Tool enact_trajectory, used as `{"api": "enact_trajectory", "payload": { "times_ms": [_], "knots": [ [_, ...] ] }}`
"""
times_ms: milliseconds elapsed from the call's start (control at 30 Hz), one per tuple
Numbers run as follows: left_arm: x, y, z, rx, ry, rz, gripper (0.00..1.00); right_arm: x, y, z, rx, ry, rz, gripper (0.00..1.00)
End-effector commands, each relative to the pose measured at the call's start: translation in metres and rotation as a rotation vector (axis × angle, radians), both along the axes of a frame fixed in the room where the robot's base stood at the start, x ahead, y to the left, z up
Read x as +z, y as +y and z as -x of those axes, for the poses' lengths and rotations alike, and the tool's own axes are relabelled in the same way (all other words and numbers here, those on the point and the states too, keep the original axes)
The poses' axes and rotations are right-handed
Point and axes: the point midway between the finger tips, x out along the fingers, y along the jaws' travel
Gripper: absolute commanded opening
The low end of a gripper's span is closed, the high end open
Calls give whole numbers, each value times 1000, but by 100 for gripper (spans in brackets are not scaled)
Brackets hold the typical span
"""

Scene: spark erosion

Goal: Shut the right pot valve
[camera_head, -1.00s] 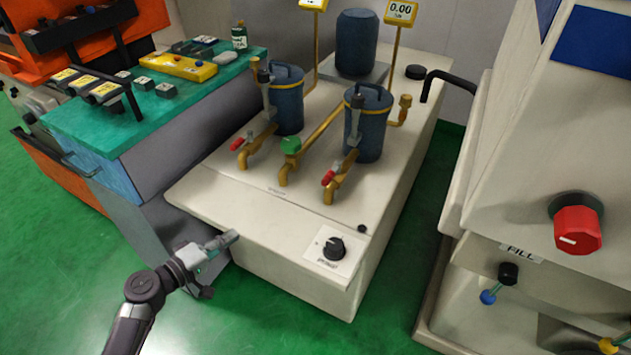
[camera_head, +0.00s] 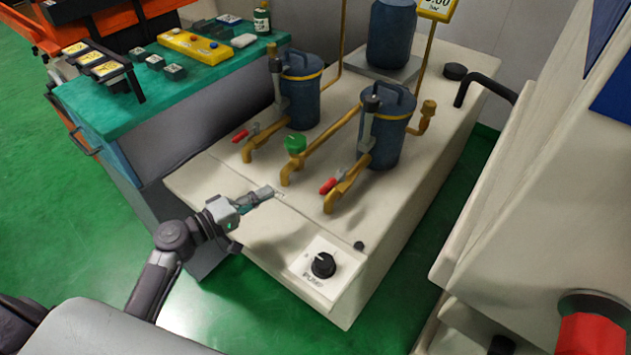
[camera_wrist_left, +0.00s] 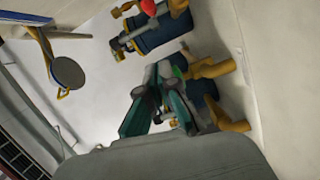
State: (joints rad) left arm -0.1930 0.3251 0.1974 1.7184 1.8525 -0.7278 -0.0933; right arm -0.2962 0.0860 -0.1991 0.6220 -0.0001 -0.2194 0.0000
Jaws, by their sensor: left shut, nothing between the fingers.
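The right pot (camera_head: 388,135) is a blue lidded vessel with a brass outlet pipe (camera_head: 342,190) bending down at the front. Its valve has a red lever (camera_head: 328,185) pointing toward the lower left, roughly beside the pipe. My left gripper (camera_head: 268,192) is shut and empty. It is above the front part of the white bench, left of the red lever and apart from it. In the left wrist view the gripper fingers (camera_wrist_left: 158,98) cover part of the pots and pipes; a red lever (camera_wrist_left: 148,7) shows at the top. My right gripper is not in view.
The left pot (camera_head: 300,95) has its own red lever (camera_head: 240,136). A green knob (camera_head: 295,144) sits on the pipe between the pots. A black dial (camera_head: 323,265) is on the bench's front. A white machine with a red knob (camera_head: 590,335) stands at right.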

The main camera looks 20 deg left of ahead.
Motion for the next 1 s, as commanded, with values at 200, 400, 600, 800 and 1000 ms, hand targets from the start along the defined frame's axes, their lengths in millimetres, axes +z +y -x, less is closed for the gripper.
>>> {"api": "enact_trajectory", "payload": {
  "times_ms": [200,400,600,800,1000],
  "knots": [
    [1,-4,-7,1,-2,1,0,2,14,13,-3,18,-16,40],
    [2,-23,-35,0,-1,3,0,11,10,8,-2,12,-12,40],
    [0,-47,-71,0,-1,3,0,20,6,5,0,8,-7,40],
    [-4,-74,-77,-1,3,3,0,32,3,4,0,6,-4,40],
    [-9,-90,-71,0,1,1,0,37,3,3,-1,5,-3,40]
  ]
}}
